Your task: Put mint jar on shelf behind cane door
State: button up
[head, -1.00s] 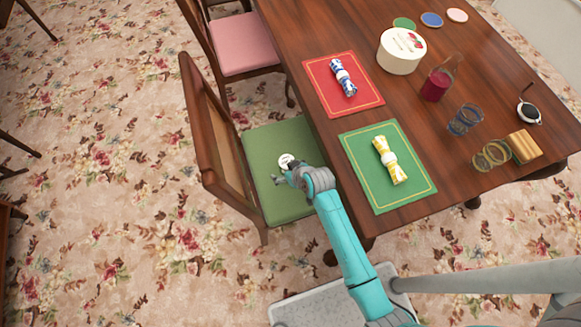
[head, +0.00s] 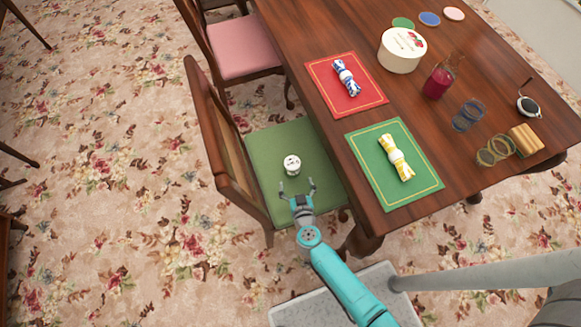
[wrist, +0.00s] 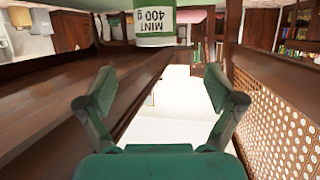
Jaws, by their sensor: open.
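The mint jar (head: 292,164), small and white with a pale lid, stands on the green seat (head: 268,148) of a chair beside the table. In the wrist view the jar (wrist: 154,27) shows at the top centre, its MINT 400 g label upside down. My gripper (head: 297,187) is open and empty over the seat, on the near side of the jar and apart from it. Its two spread fingers also show in the wrist view (wrist: 161,92), with the jar beyond their tips. I cannot make out a cane door or its shelf.
The chair's cane back (wrist: 280,120) rises close on one side of my gripper. The wooden table (head: 335,125) edge is on the other side. On it are red (head: 320,72) and green (head: 415,155) mats with rolled napkins, a round box (head: 400,57) and a red glass (head: 436,84).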

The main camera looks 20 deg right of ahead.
aim_at(294, 168)
jog(key=shift+d+x, duration=0.15)
jog(key=shift+x, duration=2.55)
jog(key=shift+d+x, duration=0.1)
jog(key=shift+x, duration=2.55)
jog(key=shift+s+f, duration=0.1)
jog(key=shift+f, duration=0.05)
grip_shut()
